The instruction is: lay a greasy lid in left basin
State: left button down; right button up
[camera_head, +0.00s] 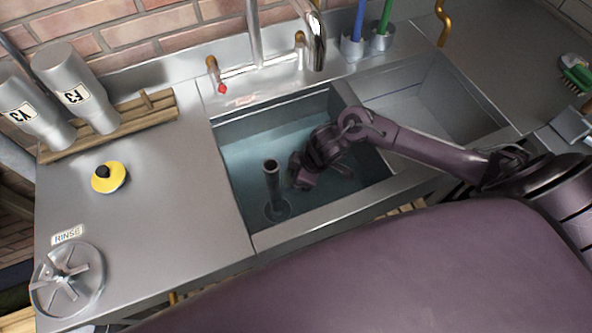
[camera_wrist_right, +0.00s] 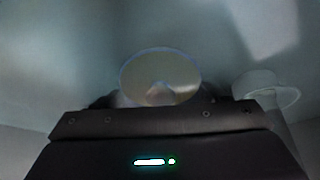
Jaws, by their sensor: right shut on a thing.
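The left basin (camera_head: 231,150) holds bluish water, with an upright dark standpipe (camera_head: 274,185) in it. My right gripper (camera_head: 318,180) reaches down into this basin, right of the standpipe. In the right wrist view a pale round lid (camera_wrist_right: 160,72) with a tan middle and bluish rim lies at the jaws, and the gripper is shut on it. The gripper body hides its near edge. I cannot make the lid out in the head view. The standpipe's round top shows on the right in the wrist view (camera_wrist_right: 272,84). My left gripper is not in view.
The right basin (camera_head: 440,85) looks empty. A tap (camera_head: 316,45) stands behind. On the left counter are a yellow disc with a dark knob (camera_head: 109,177), metal churns (camera_head: 78,88) on a wooden rack (camera_head: 150,113), and a bladed metal wheel (camera_head: 68,280) near a RINSE label.

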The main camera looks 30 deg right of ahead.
jog(key=shift+f, duration=0.45)
jog(key=o, duration=1)
jog(key=shift+f, duration=0.15)
jog(key=shift+r, duration=0.3)
jog(key=p+v, duration=0.2)
jog(key=v, duration=0.9)
jog(key=shift+s+d+r, duration=0.15)
jog(key=shift+r, duration=0.2)
